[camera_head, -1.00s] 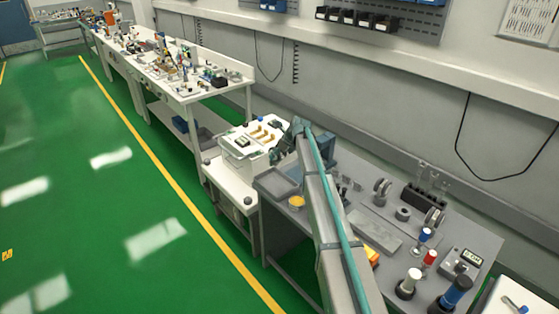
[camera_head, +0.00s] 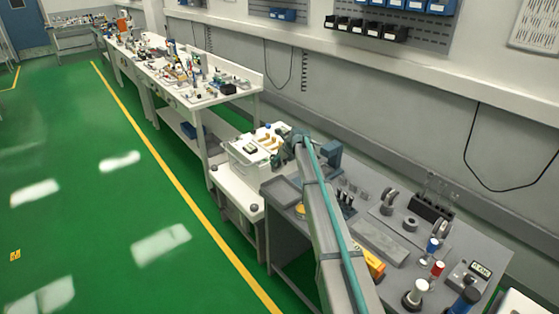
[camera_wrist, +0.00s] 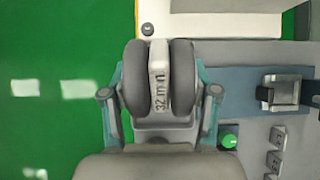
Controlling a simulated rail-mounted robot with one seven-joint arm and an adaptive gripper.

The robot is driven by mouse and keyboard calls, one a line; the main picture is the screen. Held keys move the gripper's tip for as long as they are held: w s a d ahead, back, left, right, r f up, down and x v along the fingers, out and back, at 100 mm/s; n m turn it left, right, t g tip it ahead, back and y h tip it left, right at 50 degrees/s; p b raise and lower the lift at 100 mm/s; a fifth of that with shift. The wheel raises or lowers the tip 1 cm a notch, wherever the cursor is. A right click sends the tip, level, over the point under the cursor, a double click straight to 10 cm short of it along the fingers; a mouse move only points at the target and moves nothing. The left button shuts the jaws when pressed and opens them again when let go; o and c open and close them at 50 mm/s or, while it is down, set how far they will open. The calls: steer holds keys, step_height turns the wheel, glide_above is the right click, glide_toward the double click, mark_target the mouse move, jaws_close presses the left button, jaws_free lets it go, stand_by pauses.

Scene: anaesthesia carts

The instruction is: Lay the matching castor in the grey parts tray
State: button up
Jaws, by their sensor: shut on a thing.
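In the wrist view my gripper (camera_wrist: 160,105) is shut on a grey twin-wheel castor (camera_wrist: 183,75). The pale band between its dark wheels reads "32 mm", with the last letters hard to read. Teal fingers press on it from both sides. A shallow grey tray (camera_head: 281,191) sits at the left end of the grey bench in the head view. In that view my arm runs up past the tray's right side, and its end is near the white cart top. The held castor cannot be made out there.
Wheel-like parts (camera_head: 388,203) stand on a plate on the grey bench (camera_head: 465,232). Red- and blue-topped bottles and a display box (camera_head: 468,277) are at its front right. A white cart (camera_head: 236,190) with a box stands left of the bench. Green floor lies open beyond.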

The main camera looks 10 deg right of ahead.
step_height(320, 180, down, 8)
steer(key=b, duration=0.2)
stand_by(0.7)
steer(key=o, duration=1.2)
steer(key=shift+r, duration=0.1)
steer(key=v, duration=1.2)
